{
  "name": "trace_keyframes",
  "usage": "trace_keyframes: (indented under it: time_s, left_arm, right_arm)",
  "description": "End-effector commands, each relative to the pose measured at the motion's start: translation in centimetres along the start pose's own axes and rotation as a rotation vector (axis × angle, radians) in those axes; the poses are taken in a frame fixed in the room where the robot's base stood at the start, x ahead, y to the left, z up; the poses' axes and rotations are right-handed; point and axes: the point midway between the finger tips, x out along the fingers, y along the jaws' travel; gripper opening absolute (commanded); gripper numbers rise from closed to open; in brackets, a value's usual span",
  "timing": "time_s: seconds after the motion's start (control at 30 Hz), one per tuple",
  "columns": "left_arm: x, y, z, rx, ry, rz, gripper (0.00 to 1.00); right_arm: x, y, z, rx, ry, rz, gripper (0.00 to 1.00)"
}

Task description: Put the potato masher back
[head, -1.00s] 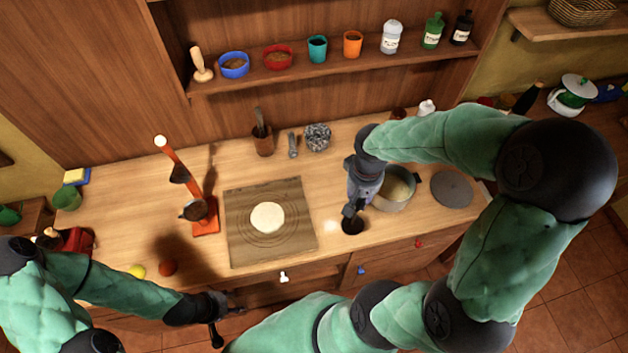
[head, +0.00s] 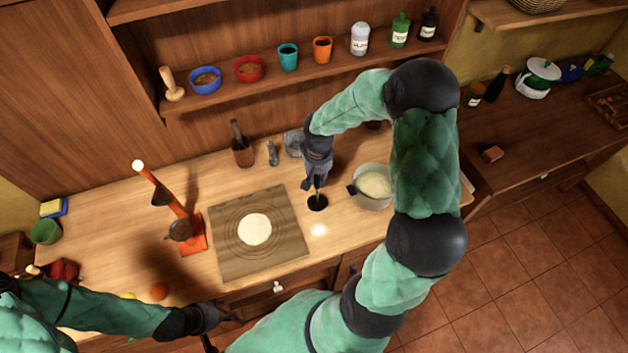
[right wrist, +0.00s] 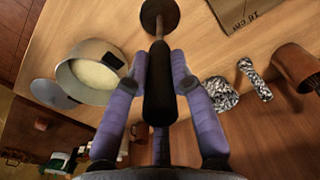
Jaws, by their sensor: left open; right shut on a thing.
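My right gripper (head: 315,180) is shut on the dark handle of the potato masher (right wrist: 158,95). The masher's round dark head (head: 317,203) hangs lowest, near the right edge of the brown board; I cannot tell its exact height above the counter. In the right wrist view the fingers (right wrist: 160,75) flank the handle, with the thin shaft and disc beyond. A brown cup (head: 243,157) with a dark utensil in it stands at the counter's back. My left gripper (head: 222,318) is open and empty at the counter's front edge.
A pot of pale mash (head: 374,184) stands right of the masher; its grey lid (right wrist: 48,93) shows in the right wrist view. A speckled mortar (head: 292,143) and pestle (head: 272,153) are behind. A board (head: 230,265) with dough and an orange stand (head: 193,240) are left.

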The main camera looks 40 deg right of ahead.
Motion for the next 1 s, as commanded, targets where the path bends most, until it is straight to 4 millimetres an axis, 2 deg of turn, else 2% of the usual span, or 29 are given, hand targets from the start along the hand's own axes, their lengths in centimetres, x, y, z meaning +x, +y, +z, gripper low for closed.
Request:
trace_keyframes:
  time_s: [0.2, 0.43, 0.67, 1.0]
  left_arm:
    - [-0.3, 0.1, 0.0, 0.0, 0.0, 0.0, 0.5]
    - [-0.4, 0.1, 0.0, 0.0, 0.0, 0.0, 0.5]
    - [-1.1, 0.4, 0.0, 0.0, 0.0, 0.0, 0.5]
    - [-0.8, 0.3, 0.0, 0.0, 0.0, 0.0, 0.5]
  right_arm:
    - [2.0, -0.4, -1.7, 0.0, 0.001, 0.0, 0.0]
    - [2.9, -0.6, -2.4, 0.0, 0.0, 0.0, 0.0]
    - [5.7, -0.6, -2.4, 0.0, -0.001, 0.0, 0.0]
    - [6.2, -0.6, -2.4, 0.0, 0.001, 0.0, 0.0]
